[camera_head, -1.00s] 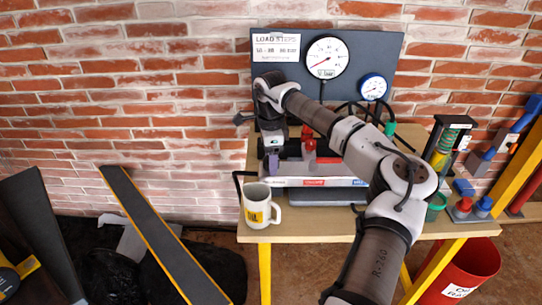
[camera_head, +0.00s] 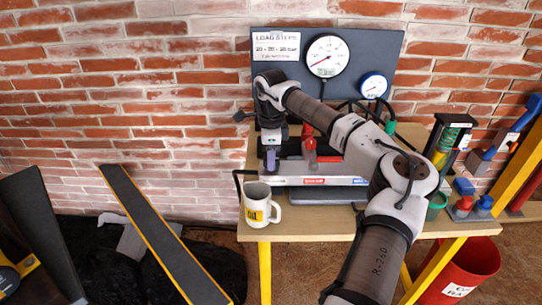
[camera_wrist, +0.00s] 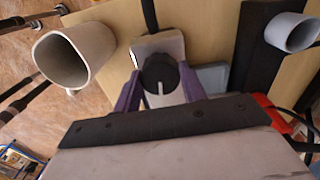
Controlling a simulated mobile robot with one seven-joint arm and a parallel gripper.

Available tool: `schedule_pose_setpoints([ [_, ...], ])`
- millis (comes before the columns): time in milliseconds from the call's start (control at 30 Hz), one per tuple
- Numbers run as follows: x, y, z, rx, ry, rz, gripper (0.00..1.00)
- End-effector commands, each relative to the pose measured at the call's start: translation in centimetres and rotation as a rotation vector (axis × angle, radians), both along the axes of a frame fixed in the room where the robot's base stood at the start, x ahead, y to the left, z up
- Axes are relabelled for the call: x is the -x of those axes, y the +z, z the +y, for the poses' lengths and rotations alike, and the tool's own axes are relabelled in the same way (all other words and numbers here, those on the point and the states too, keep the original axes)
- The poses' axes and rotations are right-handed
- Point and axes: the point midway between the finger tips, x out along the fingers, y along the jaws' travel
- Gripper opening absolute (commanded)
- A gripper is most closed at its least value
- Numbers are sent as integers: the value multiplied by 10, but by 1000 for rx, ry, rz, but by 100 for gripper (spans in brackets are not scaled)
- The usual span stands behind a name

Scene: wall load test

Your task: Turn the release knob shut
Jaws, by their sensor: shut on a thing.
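The release knob (camera_wrist: 160,75) is black and round with a white pointer line, on a pale metal block in the wrist view. The line runs nearly up and down in that picture. My gripper (camera_wrist: 160,80) has a purple finger on each side of the knob and is shut on it. In the head view my gripper (camera_head: 270,158) points down at the left end of the grey pump (camera_head: 345,170). The knob is hidden there.
A white mug (camera_head: 258,207) stands close by at the table's front left corner; it also shows in the wrist view (camera_wrist: 75,55). A red-handled part (camera_head: 309,145) stands just right of my gripper. Two gauges (camera_head: 327,56) hang on the back panel. A green cup (camera_head: 436,205) stands at right.

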Motion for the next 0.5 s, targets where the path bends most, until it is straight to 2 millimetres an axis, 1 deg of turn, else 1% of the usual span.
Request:
schedule_pose_setpoints([
  [500,0,0,-1,3,-467,-1,18],
])
